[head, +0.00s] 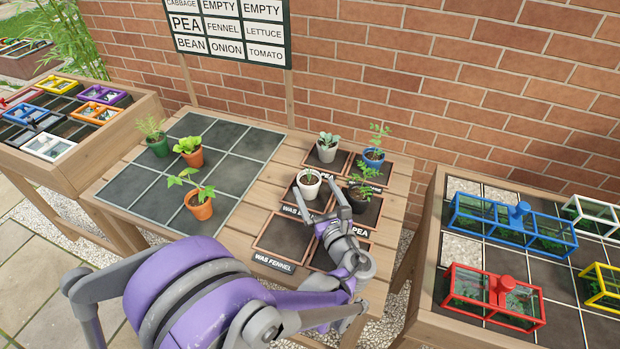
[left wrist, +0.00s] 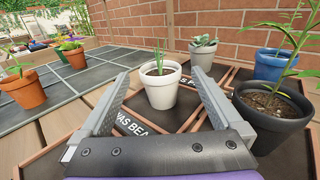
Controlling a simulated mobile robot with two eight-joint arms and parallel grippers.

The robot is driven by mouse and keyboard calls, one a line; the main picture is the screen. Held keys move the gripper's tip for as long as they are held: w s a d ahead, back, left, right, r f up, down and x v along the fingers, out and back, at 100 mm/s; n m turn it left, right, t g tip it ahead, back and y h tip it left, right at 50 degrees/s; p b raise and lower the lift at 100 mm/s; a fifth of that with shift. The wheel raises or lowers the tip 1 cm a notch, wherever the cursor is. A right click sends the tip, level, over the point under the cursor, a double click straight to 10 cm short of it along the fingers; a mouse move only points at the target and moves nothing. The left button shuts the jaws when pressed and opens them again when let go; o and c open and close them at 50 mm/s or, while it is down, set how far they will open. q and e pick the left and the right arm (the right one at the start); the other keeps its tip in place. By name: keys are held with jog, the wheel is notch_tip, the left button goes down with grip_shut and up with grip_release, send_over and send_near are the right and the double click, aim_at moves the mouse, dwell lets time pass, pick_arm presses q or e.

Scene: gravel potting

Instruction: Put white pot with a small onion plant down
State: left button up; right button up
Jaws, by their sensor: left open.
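The white pot (head: 309,188) with a small onion plant stands upright on the middle-left dark square tray (head: 291,203), whose label begins "WAS BEA". It also shows in the left wrist view (left wrist: 162,90), with thin green shoots in it. My left gripper (head: 324,199) is open, with one finger toward each side of the white pot. In the left wrist view the gripper (left wrist: 158,80) shows clear gaps between its fingers and the pot. I cannot tell how far the pot lies between the fingertips. My right gripper is not in view.
A black pot (head: 361,196) stands close to the right of the white pot. A grey-white pot (head: 327,154) and a blue pot (head: 374,159) stand behind. The "WAS FENNEL" tray (head: 268,238) in front is empty. Orange and green pots stand on the tiled area (head: 236,170) at left.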

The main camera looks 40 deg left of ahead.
pick_arm(q)
jog(key=v, duration=0.6)
jog(key=shift+s+d, duration=0.1)
